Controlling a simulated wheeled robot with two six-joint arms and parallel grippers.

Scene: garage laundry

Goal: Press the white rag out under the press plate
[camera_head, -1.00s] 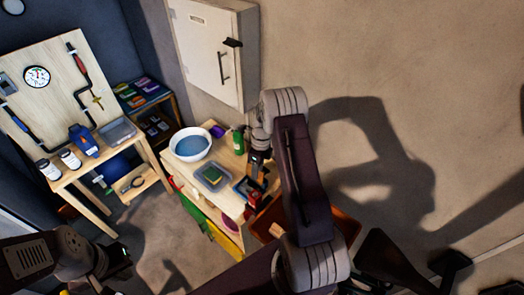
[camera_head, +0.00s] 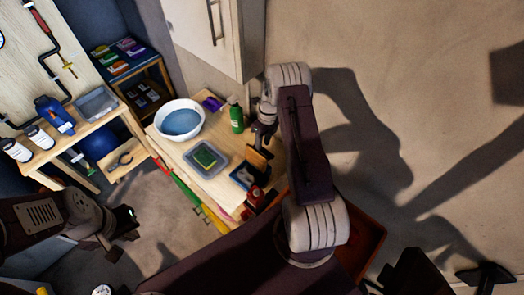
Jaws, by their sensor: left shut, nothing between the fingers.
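My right gripper (camera_head: 261,146) is over the right end of the wooden bench, pointing down, just above a small brown wooden plate (camera_head: 257,160); this may be the press plate. Its fingers are dark and partly hidden, so I cannot tell whether they are open. A blue-edged tray (camera_head: 240,178) and a red part (camera_head: 256,196) sit by the plate. I cannot make out the white rag. My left gripper (camera_head: 101,247) is shut and empty, low at the left, apart from the bench.
The bench (camera_head: 215,125) holds a white bowl (camera_head: 181,121) of blue liquid, a grey tray with a green-yellow sponge (camera_head: 206,158), and a green bottle (camera_head: 236,115). An orange crate (camera_head: 370,245) is partly behind my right arm.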

